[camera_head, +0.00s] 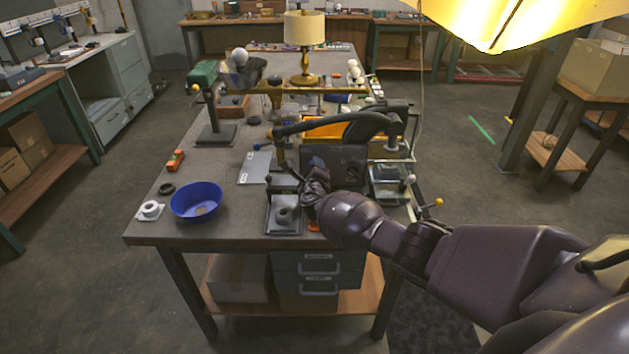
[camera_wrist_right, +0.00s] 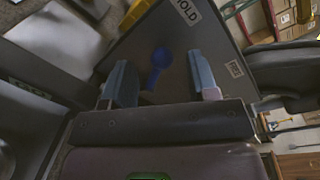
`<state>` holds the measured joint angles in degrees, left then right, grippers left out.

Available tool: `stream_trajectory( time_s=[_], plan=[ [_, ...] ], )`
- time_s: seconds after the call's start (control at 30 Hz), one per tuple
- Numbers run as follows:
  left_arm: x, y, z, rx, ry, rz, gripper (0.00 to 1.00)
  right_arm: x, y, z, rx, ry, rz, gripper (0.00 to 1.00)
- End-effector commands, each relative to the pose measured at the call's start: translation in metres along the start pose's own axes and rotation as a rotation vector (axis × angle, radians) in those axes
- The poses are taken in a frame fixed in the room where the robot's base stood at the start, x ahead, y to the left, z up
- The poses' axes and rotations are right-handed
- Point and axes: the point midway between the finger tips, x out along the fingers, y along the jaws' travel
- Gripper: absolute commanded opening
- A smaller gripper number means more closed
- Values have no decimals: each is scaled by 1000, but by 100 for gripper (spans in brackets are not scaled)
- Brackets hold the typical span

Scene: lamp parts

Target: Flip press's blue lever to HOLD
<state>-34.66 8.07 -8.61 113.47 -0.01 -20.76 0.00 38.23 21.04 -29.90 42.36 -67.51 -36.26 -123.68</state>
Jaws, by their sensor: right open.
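The dark press (camera_head: 345,163) stands on the workbench, and its flat panel (camera_wrist_right: 205,45) fills the upper middle of the right wrist view. A HOLD label (camera_wrist_right: 187,10) is near the panel's top edge. A second small label (camera_wrist_right: 235,68) is at its right edge, too small to read. The blue lever (camera_wrist_right: 159,58) has a round knob and a short stem slanting down-left from it. My right gripper (camera_wrist_right: 161,82) is open, with one blue-grey finger on each side of the lever in the picture. I see no contact. In the head view my right gripper (camera_head: 308,188) is at the press's front.
A blue bowl (camera_head: 196,202) and a white ring-shaped part (camera_head: 150,211) are on the bench's left front. A brass lamp with a cream shade (camera_head: 304,30) stands at the back. A lit yellow shade (camera_head: 510,22) hangs at the upper right.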

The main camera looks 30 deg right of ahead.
Motion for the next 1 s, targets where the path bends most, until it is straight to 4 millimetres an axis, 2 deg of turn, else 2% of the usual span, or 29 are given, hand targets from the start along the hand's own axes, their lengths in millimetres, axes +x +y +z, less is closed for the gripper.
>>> stream_trajectory(
  time_s=[0.1,0.43,0.6,0.8,1.0],
  plan=[
    [-7,-1,-8,0,-6,0,56,-17,-2,0,-1,1,3,54],
    [-13,-2,4,-2,-40,-2,56,-56,0,-2,1,2,1,54],
    [-13,-2,4,-2,-39,-2,56,-73,0,-2,-1,3,0,54],
    [-13,-2,1,-2,-35,-2,56,-89,-1,-3,-2,3,-1,54],
    [-13,-2,1,-2,-33,-2,56,-94,-1,-2,-2,4,-1,54]
  ],
)
